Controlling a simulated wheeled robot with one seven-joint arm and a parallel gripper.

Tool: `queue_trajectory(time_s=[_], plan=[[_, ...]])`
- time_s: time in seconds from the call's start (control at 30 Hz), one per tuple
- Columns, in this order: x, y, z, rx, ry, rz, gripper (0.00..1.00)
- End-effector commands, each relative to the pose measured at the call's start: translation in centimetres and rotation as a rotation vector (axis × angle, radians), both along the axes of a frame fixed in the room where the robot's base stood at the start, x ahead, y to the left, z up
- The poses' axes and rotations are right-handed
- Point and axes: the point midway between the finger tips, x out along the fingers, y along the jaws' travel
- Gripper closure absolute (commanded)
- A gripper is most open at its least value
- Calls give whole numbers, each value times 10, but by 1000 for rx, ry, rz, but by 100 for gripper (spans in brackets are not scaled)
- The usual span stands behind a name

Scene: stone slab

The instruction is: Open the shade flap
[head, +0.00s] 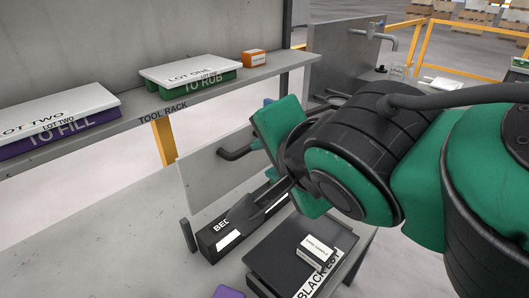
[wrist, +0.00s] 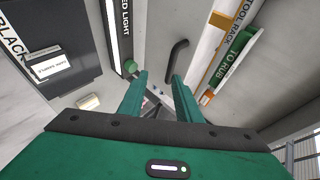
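A light grey upright panel (head: 205,178), which I take to be the shade flap, stands behind the black box marked BED. It bears a dark bent handle (head: 236,154). In the wrist view the handle (wrist: 177,58) sticks out from the grey panel (wrist: 157,28), just beyond my fingertips and a little right of the middle of their gap. My gripper (wrist: 160,79) is open, with nothing between its green fingers. The handle is apart from the fingers in the picture. In the head view the gripper's green body is right of the handle and its fingertips are hidden.
The long black light box (head: 215,243) lies at the panel's foot. A dark tray (head: 268,253) with a small white-topped box (head: 316,248) is in front. The tool rack shelf (head: 205,95) above holds a green box (head: 190,88), purple box (head: 60,133) and orange box (head: 255,58).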

Motion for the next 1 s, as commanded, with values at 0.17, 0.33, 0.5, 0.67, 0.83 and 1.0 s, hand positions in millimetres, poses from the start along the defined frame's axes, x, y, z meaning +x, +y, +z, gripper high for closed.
queue_trajectory(time_s=[0.17,0.33,0.5,0.67,0.83,1.0], plan=[[-11,-3,10,3,-2,1,69],[-14,-5,12,3,-2,1,69],[-14,-4,12,3,-2,1,69],[-7,-13,9,-18,5,-9,69],[27,-71,-10,-160,62,-56,69],[53,-174,-46,-368,216,-83,69]])
